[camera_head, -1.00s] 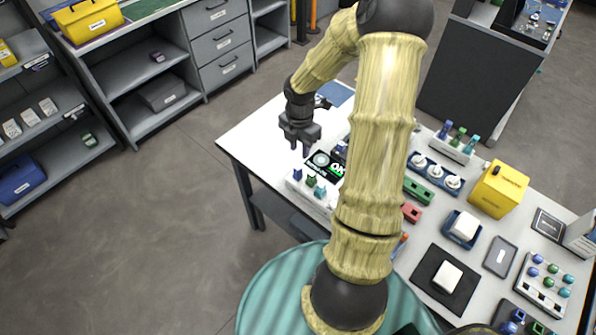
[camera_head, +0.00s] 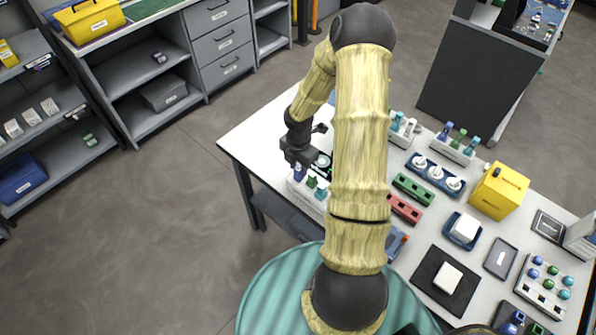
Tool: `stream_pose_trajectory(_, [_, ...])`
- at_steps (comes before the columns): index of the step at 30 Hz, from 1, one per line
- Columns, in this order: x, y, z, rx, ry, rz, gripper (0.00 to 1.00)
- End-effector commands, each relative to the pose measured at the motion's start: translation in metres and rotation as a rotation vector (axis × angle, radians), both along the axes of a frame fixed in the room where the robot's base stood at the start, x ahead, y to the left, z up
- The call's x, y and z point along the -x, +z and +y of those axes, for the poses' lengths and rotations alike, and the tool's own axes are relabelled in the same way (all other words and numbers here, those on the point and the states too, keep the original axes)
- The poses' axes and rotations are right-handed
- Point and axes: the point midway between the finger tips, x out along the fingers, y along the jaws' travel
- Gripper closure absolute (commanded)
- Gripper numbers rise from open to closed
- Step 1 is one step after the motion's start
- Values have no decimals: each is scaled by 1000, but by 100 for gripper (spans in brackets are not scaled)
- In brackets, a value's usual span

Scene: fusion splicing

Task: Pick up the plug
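My gripper (camera_head: 299,163) points down at the left part of the white table, right over a white holder block (camera_head: 304,194). Small plugs stand in this holder: a blue one (camera_head: 299,174), a green one (camera_head: 311,182) and a teal one (camera_head: 321,193). The fingertips are at the top of the blue plug, at the holder's left end. The view is too small to tell whether the fingers touch it or have closed on it. My arm hides part of the table behind the holder.
Another plug holder (camera_head: 454,153), a blue tray with white round parts (camera_head: 435,174), green (camera_head: 412,188) and red (camera_head: 404,209) blocks and a yellow box (camera_head: 498,190) stand right of my arm. The table's left corner (camera_head: 245,135) is clear.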

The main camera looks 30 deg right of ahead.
Motion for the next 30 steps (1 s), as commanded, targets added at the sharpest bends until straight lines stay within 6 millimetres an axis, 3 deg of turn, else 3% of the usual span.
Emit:
stream_pose_trajectory(5, [0, -18, 0, 0, 1, 1, 69])
stream_pose_trajectory(20, [0, -19, 0, 0, 0, 0, 69])
stream_pose_trajectory(21, [0, -19, 0, 0, 0, 0, 71])
stream_pose_trajectory(25, [0, -19, 0, 0, 1, 0, 97])
stream_pose_trajectory(30, [0, -19, 0, 0, 1, 0, 97])
